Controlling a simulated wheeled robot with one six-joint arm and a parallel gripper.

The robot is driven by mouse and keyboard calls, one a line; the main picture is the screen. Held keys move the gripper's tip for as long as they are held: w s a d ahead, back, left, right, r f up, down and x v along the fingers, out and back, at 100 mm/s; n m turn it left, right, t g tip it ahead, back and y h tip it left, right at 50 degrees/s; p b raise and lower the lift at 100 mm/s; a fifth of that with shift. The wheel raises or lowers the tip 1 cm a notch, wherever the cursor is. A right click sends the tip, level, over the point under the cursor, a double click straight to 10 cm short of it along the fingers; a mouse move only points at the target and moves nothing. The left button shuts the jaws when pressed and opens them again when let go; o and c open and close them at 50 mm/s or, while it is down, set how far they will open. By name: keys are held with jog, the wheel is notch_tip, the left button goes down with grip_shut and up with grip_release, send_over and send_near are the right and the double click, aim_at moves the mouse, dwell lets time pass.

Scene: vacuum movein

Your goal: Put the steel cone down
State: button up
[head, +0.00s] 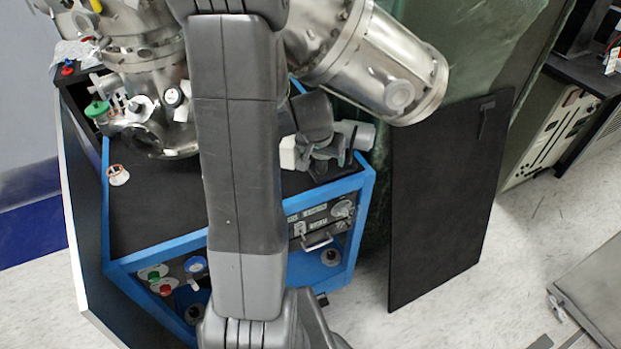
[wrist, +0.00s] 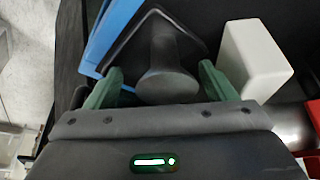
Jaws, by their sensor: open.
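A dark grey, flared piece that looks like the steel cone (wrist: 166,82) stands between my fingers in the wrist view, over a dark square-cornered base. My gripper (wrist: 161,73) is open, with one green finger on each side of the cone and visible gaps between. In the head view my gripper (head: 322,152) is low over the right part of the cart's black top (head: 155,215), near its blue edge. There the cone is mostly hidden by my gripper, and I cannot make out its outline.
A white block (wrist: 253,62) is close beside my right finger in the wrist view; it also shows in the head view (head: 288,152). Steel chamber parts (head: 150,55) rise behind on the left. A black panel (head: 445,200) leans right of the cart. The front-left top is mostly clear.

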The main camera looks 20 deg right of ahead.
jog(key=s+a+b, duration=0.3)
jog(key=s+a, duration=0.5)
jog(key=s, duration=0.1)
jog(key=shift+s+r+b, duration=0.2)
jog(key=shift+r+b, duration=0.1)
jog(key=shift+r, duration=0.05)
jog(key=shift+c, duration=0.2)
dwell(1.5)
